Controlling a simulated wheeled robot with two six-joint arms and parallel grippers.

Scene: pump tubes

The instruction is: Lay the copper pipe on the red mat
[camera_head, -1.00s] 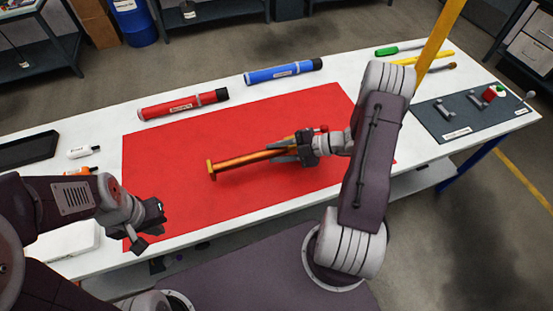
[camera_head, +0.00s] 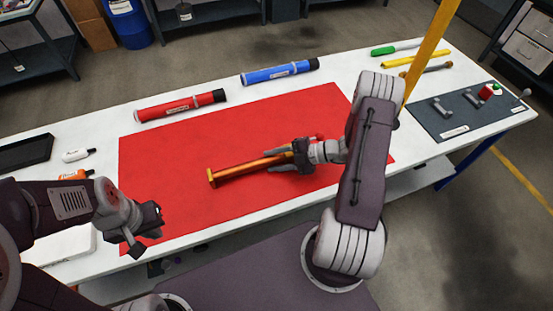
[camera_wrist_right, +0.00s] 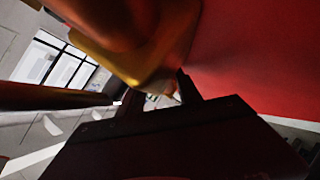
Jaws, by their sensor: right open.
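The copper pipe (camera_head: 245,166) is orange-brown with a squarish fitting at its left end. It lies at a slant over the middle of the red mat (camera_head: 160,155), apparently resting on it. My right gripper (camera_head: 278,160) is open, with its fingers on either side of the pipe's right part; the hand hides some of that end. In the right wrist view the pipe (camera_wrist_right: 120,35) is close and blurred at the upper left, with the mat (camera_wrist_right: 255,55) at the right. My left gripper (camera_head: 146,232) is over the mat's lower-left corner, away from the pipe; its opening is unclear.
A red tube (camera_head: 180,106) and a blue tube (camera_head: 280,72) lie behind the mat on the white table. A black tray (camera_head: 25,152) and a white bottle (camera_head: 76,155) are at the left. A dark mat with small parts (camera_head: 455,115) is at the right.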

